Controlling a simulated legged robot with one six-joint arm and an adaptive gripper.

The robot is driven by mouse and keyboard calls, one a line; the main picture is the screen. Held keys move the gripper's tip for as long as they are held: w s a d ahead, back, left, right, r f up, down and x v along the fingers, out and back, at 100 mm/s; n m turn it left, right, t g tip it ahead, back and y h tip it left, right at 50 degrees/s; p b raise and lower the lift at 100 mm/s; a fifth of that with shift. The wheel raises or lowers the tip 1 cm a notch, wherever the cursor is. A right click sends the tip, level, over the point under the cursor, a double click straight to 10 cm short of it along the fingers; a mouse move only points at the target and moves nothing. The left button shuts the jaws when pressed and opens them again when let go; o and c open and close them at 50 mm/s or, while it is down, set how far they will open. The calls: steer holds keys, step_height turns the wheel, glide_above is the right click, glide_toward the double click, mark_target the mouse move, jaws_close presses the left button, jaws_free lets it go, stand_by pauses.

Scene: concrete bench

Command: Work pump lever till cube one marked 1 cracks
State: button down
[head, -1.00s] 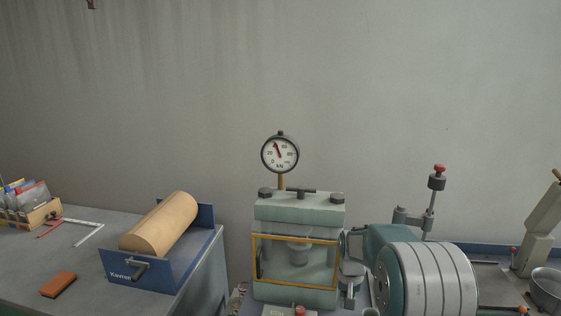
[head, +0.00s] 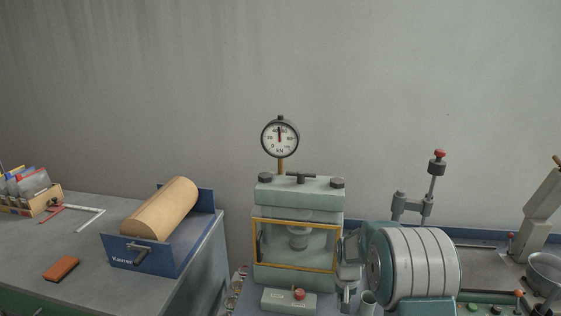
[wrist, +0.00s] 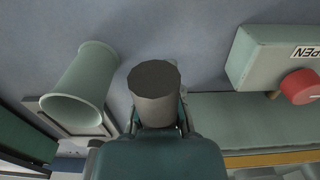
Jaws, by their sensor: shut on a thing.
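The pump lever's grey grip (wrist: 154,92) shows end-on in the wrist view. My gripper (wrist: 157,124) is shut on it, with the fingers mostly hidden behind the grip and my teal wrist housing. In the head view my gripper (head: 348,268) is low at the right side of the pale green press (head: 300,195), partly hidden by my arm. The round gauge (head: 280,136) on top has its needle nearly straight up. A yellow-framed guard (head: 296,271) covers the press chamber, where a grey round platen (head: 299,238) shows. I cannot make out cube one or its mark.
A pale green cup (wrist: 82,88) stands left of the grip in the wrist view. A box (wrist: 262,58) with a red button (wrist: 301,86) is to its right. In the head view a paper roll (head: 160,209) and a red-brown block (head: 61,268) are on the left bench.

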steer(key=shift+w+d+r, duration=0.1)
steer(key=shift+w+r, duration=0.15)
steer(key=shift+r, duration=0.95)
steer(key=shift+w+r, duration=0.25)
steer(key=shift+r, duration=0.95)
steer(key=shift+w+d+r, duration=0.1)
steer(key=shift+w+r, duration=0.15)
steer(key=shift+r, duration=0.5)
steer(key=shift+w+r, duration=0.3)
steer(key=shift+r, duration=0.5)
steer(key=shift+w+d+r, duration=0.1)
steer(key=shift+w+r, duration=0.15)
steer(key=shift+r, duration=0.5)
steer(key=c, duration=0.7)
jaws_free()
steer(key=shift+a, duration=0.1)
steer(key=shift+o, duration=0.2)
step_height(320, 180, up, 19)
steer(key=shift+f, duration=0.1)
